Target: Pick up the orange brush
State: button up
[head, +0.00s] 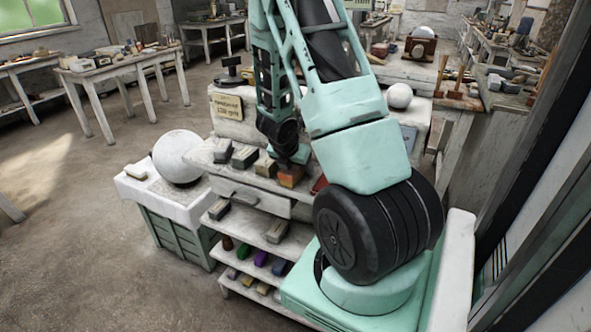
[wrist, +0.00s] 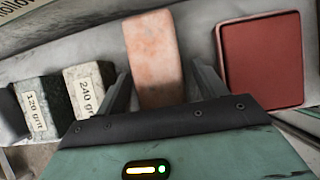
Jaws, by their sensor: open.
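An orange-pink block (wrist: 153,55), the only orange thing near my gripper, lies on the light shelf top; I cannot make out bristles on it. In the head view it shows as an orange-brown block (head: 291,175), partly hidden by my gripper (head: 289,157). In the wrist view my gripper (wrist: 163,85) is open, with one finger on each side of the block's near end. A gap shows at the right finger; the left finger is close to the block, and I cannot tell if it touches. The block's nearest end is hidden behind the gripper body.
A red rectangular thing (wrist: 262,65) lies just right of the right finger. Blocks labelled 240 grit (wrist: 88,90) and 120 grit (wrist: 42,103) stand to the left. Lower shelves hold several coloured pieces. A white sphere (head: 180,157) rests on a crate at left.

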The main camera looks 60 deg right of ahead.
jog(key=shift+f, duration=0.2)
dwell(0.3)
jog(key=c, duration=1.1)
